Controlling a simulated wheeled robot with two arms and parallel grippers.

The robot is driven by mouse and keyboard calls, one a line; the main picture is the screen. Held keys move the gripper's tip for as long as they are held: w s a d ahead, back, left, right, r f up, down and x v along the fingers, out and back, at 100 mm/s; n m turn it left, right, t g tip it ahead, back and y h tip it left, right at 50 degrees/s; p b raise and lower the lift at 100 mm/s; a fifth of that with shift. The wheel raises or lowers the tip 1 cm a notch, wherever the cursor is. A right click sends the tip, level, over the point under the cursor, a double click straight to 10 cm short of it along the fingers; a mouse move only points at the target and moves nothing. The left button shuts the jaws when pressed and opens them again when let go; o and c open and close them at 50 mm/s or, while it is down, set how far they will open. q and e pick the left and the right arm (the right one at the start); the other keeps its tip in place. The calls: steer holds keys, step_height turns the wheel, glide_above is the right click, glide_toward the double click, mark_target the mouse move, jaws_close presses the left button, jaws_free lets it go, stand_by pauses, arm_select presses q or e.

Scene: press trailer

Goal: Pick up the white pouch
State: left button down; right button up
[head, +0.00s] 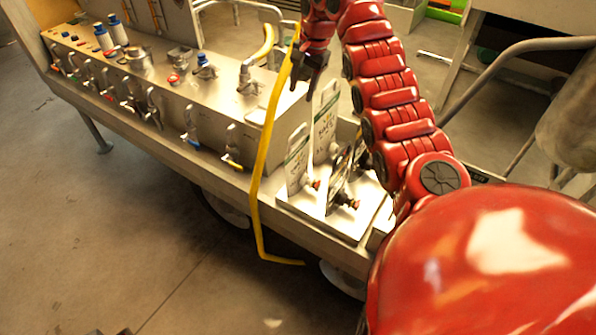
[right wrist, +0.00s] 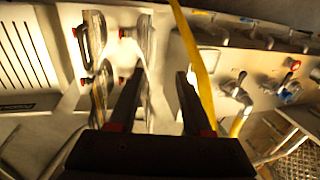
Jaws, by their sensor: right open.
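Two upright white pouches with green print stand on a pale stand at the bench's right end. The nearer white pouch (head: 297,160) is on the left, and the taller white pouch (head: 326,122) is behind it to the right. I cannot tell which one the task means. My right gripper (head: 303,85) is open and empty, above and beyond the pouches, close to the yellow hose. In the right wrist view its two dark fingers (right wrist: 160,85) are spread apart, with pale upright shapes beyond them, too blurred to name surely. My left gripper is not in view.
A yellow hose (head: 262,165) hangs over the bench beside the gripper. Dark round-framed items (head: 341,180) stand right of the nearer pouch on the pale stand (head: 348,222). Metal valves and taps (head: 190,125) line the bench to the left. The floor in front is clear.

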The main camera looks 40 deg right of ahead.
steer(key=p, duration=0.4)
glide_toward(294, 134)
steer(key=x, duration=0.5)
steer(key=p+x, duration=0.2)
steer(key=x, duration=0.2)
steer(key=shift+a+f, duration=0.1)
steer(key=shift+p+x, duration=0.4)
steer(key=shift+x, duration=0.35)
jaws_close()
stand_by(0.5)
